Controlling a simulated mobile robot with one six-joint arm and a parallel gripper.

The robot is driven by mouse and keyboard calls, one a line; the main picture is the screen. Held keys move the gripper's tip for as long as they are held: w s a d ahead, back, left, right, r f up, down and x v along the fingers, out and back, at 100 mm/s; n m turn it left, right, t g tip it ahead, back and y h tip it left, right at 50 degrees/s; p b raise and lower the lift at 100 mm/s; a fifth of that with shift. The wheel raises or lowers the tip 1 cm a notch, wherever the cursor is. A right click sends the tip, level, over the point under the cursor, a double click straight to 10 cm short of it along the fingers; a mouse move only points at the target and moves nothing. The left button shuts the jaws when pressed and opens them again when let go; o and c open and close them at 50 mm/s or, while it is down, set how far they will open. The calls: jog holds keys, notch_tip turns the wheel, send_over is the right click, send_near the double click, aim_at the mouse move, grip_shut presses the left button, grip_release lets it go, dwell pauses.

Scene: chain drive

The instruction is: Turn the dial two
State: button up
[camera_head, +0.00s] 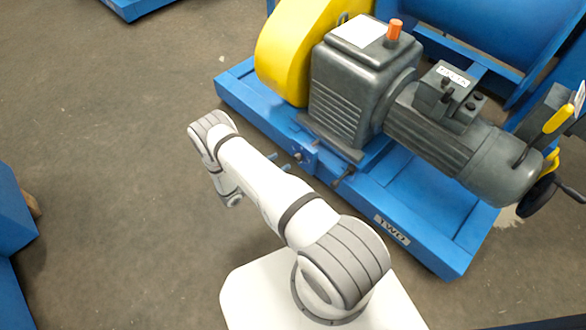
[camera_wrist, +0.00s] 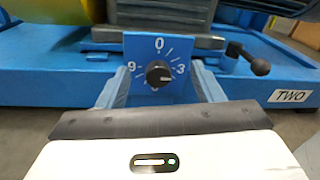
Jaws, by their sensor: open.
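The dial is a round black knob (camera_wrist: 159,73) on a blue plate (camera_wrist: 136,47) with white marks; 0 is at the top, 3 at right and 9 at left. A pale pointer line on the knob seems to point right and slightly down, just past 3. A white "TWO" label (camera_wrist: 291,95) is on the blue frame right of the dial; it also shows in the head view (camera_head: 391,230). My gripper (camera_wrist: 158,120) spans the bottom of the wrist view, below and apart from the knob, open and holding nothing visible.
A black-knobbed lever (camera_wrist: 260,66) sticks out right of the dial. Above the blue base (camera_head: 455,255) are a grey gearbox and motor (camera_head: 345,85), a yellow guard (camera_head: 285,45) and a black handwheel (camera_head: 540,193). The floor at left is mostly clear.

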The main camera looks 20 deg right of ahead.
jog(key=n+t, duration=0.2)
send_near(295, 161)
jog(key=b+x, duration=0.1)
jog(key=x, duration=0.3)
jog(key=b+x, duration=0.1)
jog(key=x, duration=0.3)
jog(key=shift+w+d+r, duration=0.15)
jog(key=shift+d+r, duration=0.05)
jog(key=shift+d, duration=0.15)
jog(key=c, duration=0.9)
jog(key=shift+c, duration=0.3)
jog(key=shift+b, duration=0.35)
